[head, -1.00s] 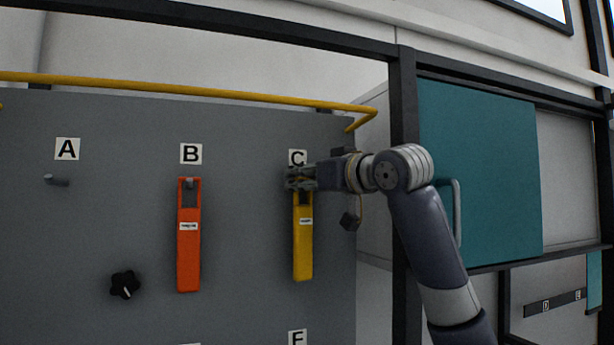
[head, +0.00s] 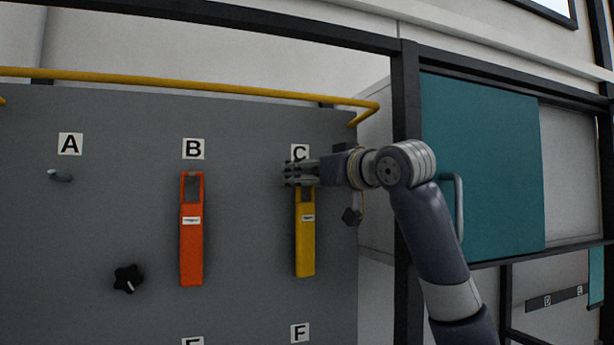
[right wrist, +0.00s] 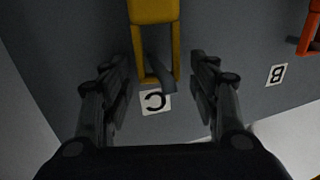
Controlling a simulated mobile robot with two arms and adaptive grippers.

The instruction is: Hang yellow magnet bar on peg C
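The yellow magnet bar (head: 305,240) hangs upright against the grey panel below the C label (head: 300,152). In the right wrist view, the bar's looped top end (right wrist: 153,20) is around peg C (right wrist: 158,75), next to the C label (right wrist: 156,102). My right gripper (head: 290,172) is in front of peg C and hides the top of the bar in the head view. The right wrist view shows its two fingers apart, one on each side of the peg and loop, with visible gaps. My left gripper is not in view.
An orange bar (head: 191,235) hangs under label B, left of the yellow bar. Peg A (head: 60,176) is bare. A black knob (head: 127,278) is on the panel. A yellow rail (head: 190,85) runs along the top. A teal door (head: 485,165) is at right.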

